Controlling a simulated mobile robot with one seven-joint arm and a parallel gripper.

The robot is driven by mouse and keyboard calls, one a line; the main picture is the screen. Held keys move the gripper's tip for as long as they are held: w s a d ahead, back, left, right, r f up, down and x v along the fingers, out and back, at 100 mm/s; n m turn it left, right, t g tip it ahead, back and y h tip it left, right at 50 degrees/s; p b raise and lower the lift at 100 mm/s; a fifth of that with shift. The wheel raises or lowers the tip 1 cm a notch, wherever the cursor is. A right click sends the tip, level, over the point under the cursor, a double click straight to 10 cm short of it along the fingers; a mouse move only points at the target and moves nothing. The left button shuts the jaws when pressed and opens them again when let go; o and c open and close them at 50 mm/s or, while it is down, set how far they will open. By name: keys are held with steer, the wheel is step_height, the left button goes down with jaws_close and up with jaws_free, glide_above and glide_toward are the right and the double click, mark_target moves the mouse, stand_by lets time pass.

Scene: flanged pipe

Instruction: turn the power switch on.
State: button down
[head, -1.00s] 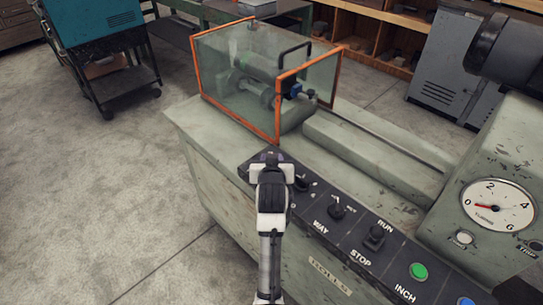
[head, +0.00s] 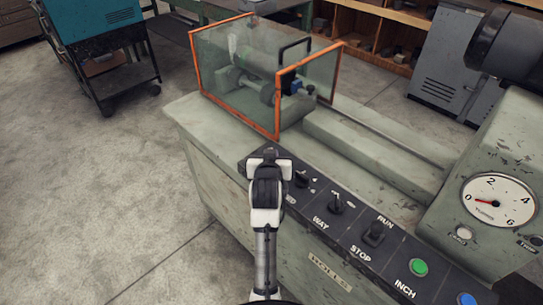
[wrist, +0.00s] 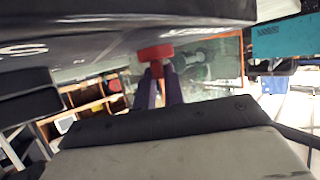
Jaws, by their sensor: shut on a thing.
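My gripper (wrist: 158,85) shows in the wrist view as two purple fingers reaching up to a red handle (wrist: 155,53), which appears to be the power switch. The fingers are shut on the red handle, close under the dark panel face. In the head view my gripper (head: 267,155) is at the far left end of the black control panel (head: 335,228). There the wrist covers the fingertips and the switch, so the switch's position cannot be read.
Knobs (head: 336,204) and a STOP control (head: 375,233) sit to the right on the panel, with a green button (head: 419,268) and a blue button (head: 466,299) beyond. An orange-framed clear guard (head: 262,75) stands behind the panel. Floor at left is open.

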steer(key=m+h+b, duration=0.3)
steer(key=h, duration=0.1)
steer(key=shift+w+a+m+g, duration=0.1)
steer(key=shift+a+m+g, duration=0.2)
steer(key=shift+m+g, duration=0.1)
steer(key=m+g+h+b, duration=0.2)
steer(key=m+h, duration=0.1)
steer(key=m+g+h+b, duration=0.1)
steer(key=shift+w+a+m+h, duration=0.2)
steer(key=shift+a+m+h, duration=0.05)
steer(key=shift+m+h, duration=0.05)
steer(key=m+g+h+b, duration=0.2)
steer(key=m+g, duration=0.1)
steer(key=m+g+h+b, duration=0.1)
steer(key=shift+w+a+g, duration=0.1)
steer(key=shift+w+g, duration=0.15)
steer(key=shift+g, duration=0.05)
steer(key=shift+w+r+m+g+h+b, duration=0.2)
steer(key=shift+m+g+b, duration=0.45)
steer(key=shift+m+g, duration=0.55)
steer(key=shift+w+f+m+g+h+b, duration=0.1)
steer(key=shift+m+g+h+b, duration=0.35)
steer(key=shift+m+g, duration=0.75)
steer(key=shift+s, duration=0.1)
steer(key=c, duration=1.5)
jaws_free()
steer(key=shift+y, duration=0.25)
